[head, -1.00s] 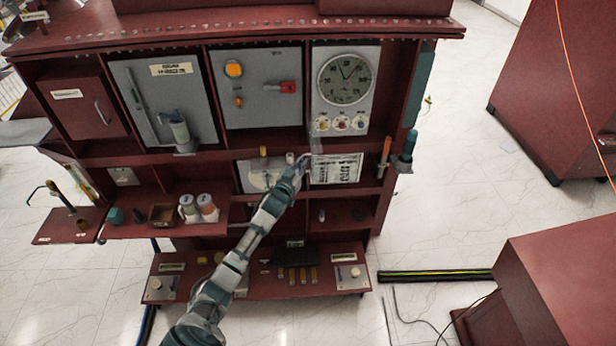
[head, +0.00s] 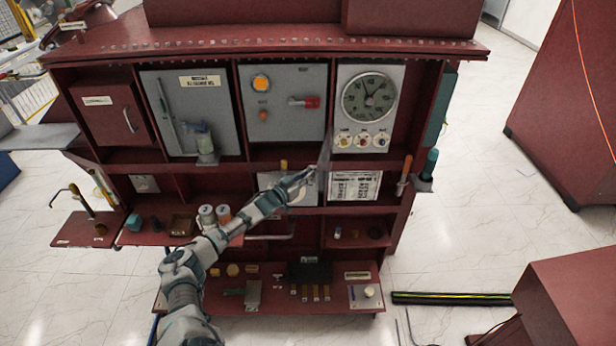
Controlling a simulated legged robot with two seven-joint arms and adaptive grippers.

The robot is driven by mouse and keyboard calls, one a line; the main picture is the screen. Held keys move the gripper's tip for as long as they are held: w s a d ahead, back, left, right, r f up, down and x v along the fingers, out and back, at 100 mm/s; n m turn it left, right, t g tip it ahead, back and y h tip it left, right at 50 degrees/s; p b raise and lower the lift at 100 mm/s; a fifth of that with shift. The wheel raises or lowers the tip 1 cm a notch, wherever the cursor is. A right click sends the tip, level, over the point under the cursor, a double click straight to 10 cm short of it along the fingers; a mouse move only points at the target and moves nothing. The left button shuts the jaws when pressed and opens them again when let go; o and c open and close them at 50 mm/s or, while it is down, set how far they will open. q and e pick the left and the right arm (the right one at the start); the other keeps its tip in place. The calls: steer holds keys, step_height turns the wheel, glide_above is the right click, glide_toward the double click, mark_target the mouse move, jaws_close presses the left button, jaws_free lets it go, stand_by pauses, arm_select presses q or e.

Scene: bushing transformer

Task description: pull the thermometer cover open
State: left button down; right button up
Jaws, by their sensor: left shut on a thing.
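The thermometer (head: 368,97) is a round dial with a dark green face on a light panel at the upper right of the red cabinet. Three small round gauges sit below it. A faint see-through strip, which looks like the clear thermometer cover (head: 326,145), stands along the panel's left side, seen nearly edge-on. Its full outline is hard to make out. My left gripper (head: 312,173) is below and left of the dial, shut at the lower end of this strip. The fingertips are small and blurred. My right gripper is out of view.
A grey panel with an orange button and red switch (head: 303,102) is left of the thermometer. A printed label sheet (head: 354,186) is just below it. Screwdriver-like tools (head: 404,176) hang at the right edge.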

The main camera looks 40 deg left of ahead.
arm_select(q)
steer(key=shift+a+r, duration=0.1)
steer(key=shift+r, duration=0.35)
steer(key=c, duration=1.4)
jaws_free()
steer(key=shift+w, duration=0.1)
steer(key=shift+o, duration=0.8)
steer(key=shift+w+f, duration=0.2)
steer(key=shift+f, duration=0.05)
steer(key=shift+w+f, duration=0.15)
steer(key=shift+f, duration=0.05)
steer(key=s, duration=1.2)
steer(key=shift+a, duration=0.35)
steer(key=shift+f, duration=0.25)
